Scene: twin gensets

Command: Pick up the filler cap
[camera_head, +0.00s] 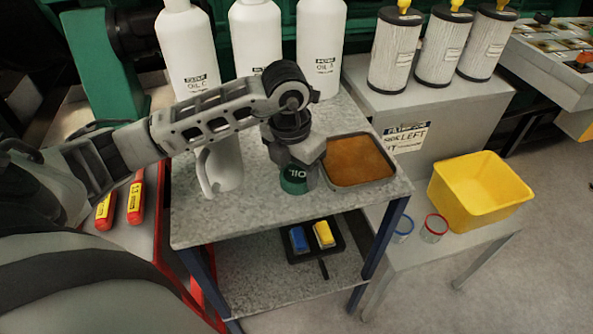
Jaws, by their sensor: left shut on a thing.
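The filler cap (294,181) is a dark green cap with white "OIL" lettering, in the head view on the grey table's top. My left gripper (297,164) comes down over it from above and is shut on it. The gripper hides the cap's upper part. I cannot tell whether the cap touches the table top. My right gripper is not in view.
A white jug (222,170) stands just left of the gripper, and a tray of brown liquid (357,160) lies just right. White oil bottles (253,40) stand behind. A yellow bin (478,190) is at the right. The table's front strip (255,225) is clear.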

